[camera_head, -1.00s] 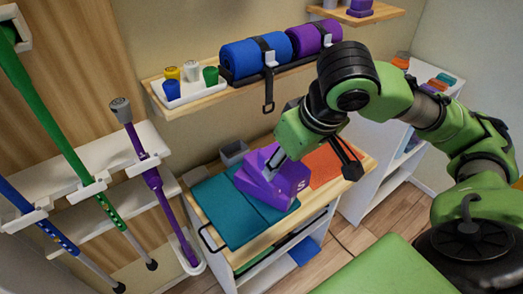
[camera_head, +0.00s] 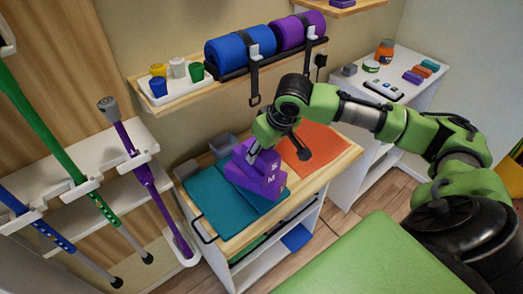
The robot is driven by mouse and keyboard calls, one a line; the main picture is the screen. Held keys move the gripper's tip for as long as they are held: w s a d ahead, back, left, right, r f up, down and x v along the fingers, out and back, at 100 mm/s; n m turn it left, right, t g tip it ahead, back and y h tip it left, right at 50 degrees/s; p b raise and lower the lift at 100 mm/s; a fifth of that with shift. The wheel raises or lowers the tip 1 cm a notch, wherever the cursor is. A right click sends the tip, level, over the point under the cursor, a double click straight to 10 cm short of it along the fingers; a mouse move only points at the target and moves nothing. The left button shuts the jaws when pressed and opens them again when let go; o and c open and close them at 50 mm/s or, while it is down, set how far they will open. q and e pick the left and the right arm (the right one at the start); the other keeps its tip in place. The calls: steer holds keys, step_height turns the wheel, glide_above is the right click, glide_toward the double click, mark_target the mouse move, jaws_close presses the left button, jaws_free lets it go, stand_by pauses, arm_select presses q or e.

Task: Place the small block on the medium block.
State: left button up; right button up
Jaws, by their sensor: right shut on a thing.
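The small purple block (camera_head: 268,161), marked S, is held by my right gripper (camera_head: 255,154), which is shut on it from above. The medium purple block (camera_head: 268,184), marked M, lies on the teal mat (camera_head: 215,207) on the cart top. The small block is directly over the medium block and looks to be resting on it or very close to it; the exact contact cannot be told. My gripper hides part of the small block. My left gripper is not in view.
An orange mat (camera_head: 316,148) lies right of the blocks, and a grey container (camera_head: 223,145) stands behind them. A shelf with rolled mats (camera_head: 240,57) and a hanging strap (camera_head: 254,85) is above. A white cabinet (camera_head: 405,62) stands to the right.

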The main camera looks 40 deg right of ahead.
steer(key=shift+s+f, duration=0.1)
steer(key=shift+f, duration=0.2)
steer(key=shift+f, duration=0.1)
steer(key=o, duration=1.1)
steer(key=v, duration=1.2)
